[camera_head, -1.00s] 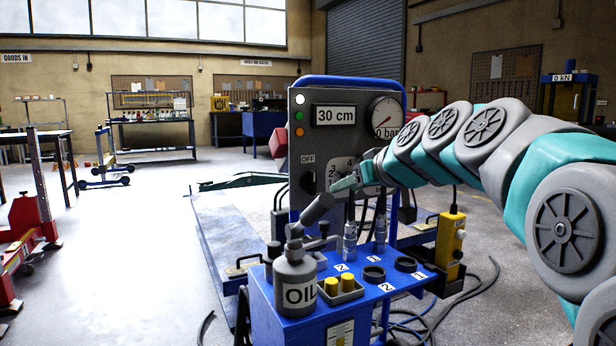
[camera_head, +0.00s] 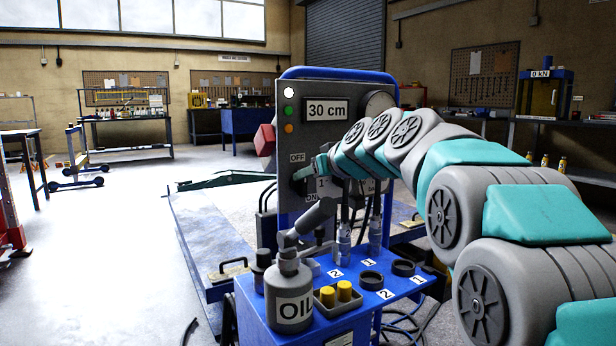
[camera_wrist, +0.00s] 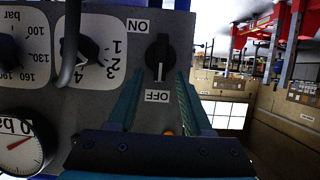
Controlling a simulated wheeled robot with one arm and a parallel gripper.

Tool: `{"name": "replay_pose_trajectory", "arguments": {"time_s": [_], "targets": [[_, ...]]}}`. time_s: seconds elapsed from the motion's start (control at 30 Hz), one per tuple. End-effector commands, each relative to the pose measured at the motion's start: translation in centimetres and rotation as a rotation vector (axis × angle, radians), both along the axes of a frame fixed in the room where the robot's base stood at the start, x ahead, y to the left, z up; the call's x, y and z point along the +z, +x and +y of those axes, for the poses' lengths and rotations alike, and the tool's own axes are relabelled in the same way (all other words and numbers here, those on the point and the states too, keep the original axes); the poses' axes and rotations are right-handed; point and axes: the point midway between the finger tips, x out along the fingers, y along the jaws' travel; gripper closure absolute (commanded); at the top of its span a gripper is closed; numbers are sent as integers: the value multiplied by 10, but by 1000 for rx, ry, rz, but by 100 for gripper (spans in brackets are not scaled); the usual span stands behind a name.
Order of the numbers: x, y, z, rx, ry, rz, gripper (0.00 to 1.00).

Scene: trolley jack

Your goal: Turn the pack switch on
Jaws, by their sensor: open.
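The pack switch is a black knob (camera_wrist: 159,57) on the grey panel (camera_wrist: 195,20) in the wrist view, which shows the panel upside down. It sits between the ON label (camera_wrist: 137,27) and the OFF label (camera_wrist: 157,97). A pale mark on the knob points toward OFF. My gripper (camera_wrist: 160,82) is open, with one teal finger on each side of the knob's OFF end. I cannot tell whether either finger touches it. In the head view, my gripper (camera_head: 308,172) is at the panel's lower left, partly covering the switch below the OFF label (camera_head: 297,157).
A hooked grey lever (camera_wrist: 72,50) and a numbered selector (camera_wrist: 88,50) sit beside the switch. Below the panel, an oil can (camera_head: 290,295), a tray of yellow caps (camera_head: 338,297) and hose couplings stand on the blue cart (camera_head: 395,297). The floor at left is largely open.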

Motion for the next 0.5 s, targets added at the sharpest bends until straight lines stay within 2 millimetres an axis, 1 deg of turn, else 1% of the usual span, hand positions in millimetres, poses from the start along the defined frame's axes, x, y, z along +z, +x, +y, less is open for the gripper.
{"name": "replay_pose_trajectory", "arguments": {"time_s": [0.03, 0.13, 0.37, 0.4, 0.5], "targets": [[-3, 5, 3, 0, -1, 2, 50], [-7, 10, 6, 0, -1, 3, 50], [-6, 10, 7, 1, 0, 2, 50], [-6, 10, 7, 1, 0, 2, 51], [-6, 10, 7, 1, 0, 2, 62]]}}
